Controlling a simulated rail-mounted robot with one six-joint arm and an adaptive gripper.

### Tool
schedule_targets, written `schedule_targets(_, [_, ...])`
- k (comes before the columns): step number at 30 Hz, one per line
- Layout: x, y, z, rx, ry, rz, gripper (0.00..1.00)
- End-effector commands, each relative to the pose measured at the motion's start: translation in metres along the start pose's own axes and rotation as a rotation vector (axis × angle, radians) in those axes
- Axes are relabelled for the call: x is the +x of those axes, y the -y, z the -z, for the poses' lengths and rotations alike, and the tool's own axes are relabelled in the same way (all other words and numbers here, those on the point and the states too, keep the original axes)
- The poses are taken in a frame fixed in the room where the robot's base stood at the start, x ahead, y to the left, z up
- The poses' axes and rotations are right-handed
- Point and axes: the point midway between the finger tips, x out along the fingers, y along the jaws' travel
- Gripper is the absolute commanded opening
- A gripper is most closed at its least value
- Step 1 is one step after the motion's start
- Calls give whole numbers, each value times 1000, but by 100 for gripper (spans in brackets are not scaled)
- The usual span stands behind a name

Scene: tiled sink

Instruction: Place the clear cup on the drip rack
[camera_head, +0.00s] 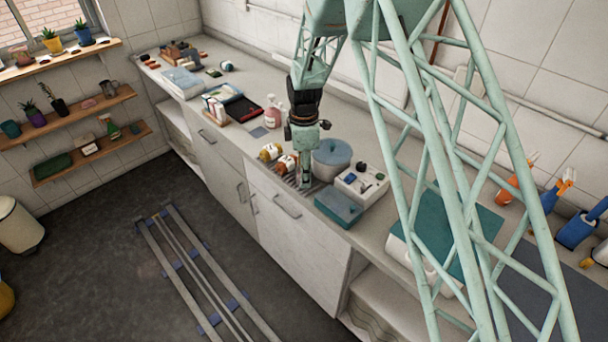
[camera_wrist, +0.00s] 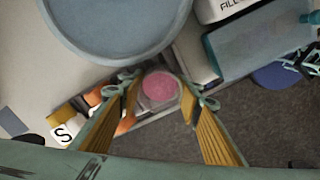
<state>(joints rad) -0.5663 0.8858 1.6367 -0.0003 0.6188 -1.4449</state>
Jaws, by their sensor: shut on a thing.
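My gripper (camera_head: 305,178) reaches down over the counter's front edge. In the wrist view my gripper (camera_wrist: 164,92) has its two yellow-padded fingers around a small clear cup (camera_wrist: 160,88) with a pink round area in it. The fingers are shut on the cup. In the head view the cup cannot be made out behind the fingers. The striped drip rack (camera_head: 291,179) lies below my gripper, partly hidden by it and by jars. I cannot tell whether the cup touches the rack.
A large blue-grey round pot (camera_head: 331,160) stands close behind my gripper. Jars with orange and yellow (camera_head: 270,152) stand left of it. A teal box (camera_head: 338,207) and a white box (camera_head: 361,184) stand close on the right. The counter drops to the floor in front.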

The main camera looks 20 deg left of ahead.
Motion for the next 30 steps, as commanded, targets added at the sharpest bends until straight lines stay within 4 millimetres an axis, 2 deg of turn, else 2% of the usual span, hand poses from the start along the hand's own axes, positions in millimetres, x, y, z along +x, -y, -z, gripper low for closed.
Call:
schedule_targets(12, [4,0,0,0,0,0,20])
schedule_targets(13, [3,0,0,0,0,0,35])
schedule_targets(17, [3,0,0,0,0,0,46])
schedule_targets(30, [1,0,0,0,0,0,46])
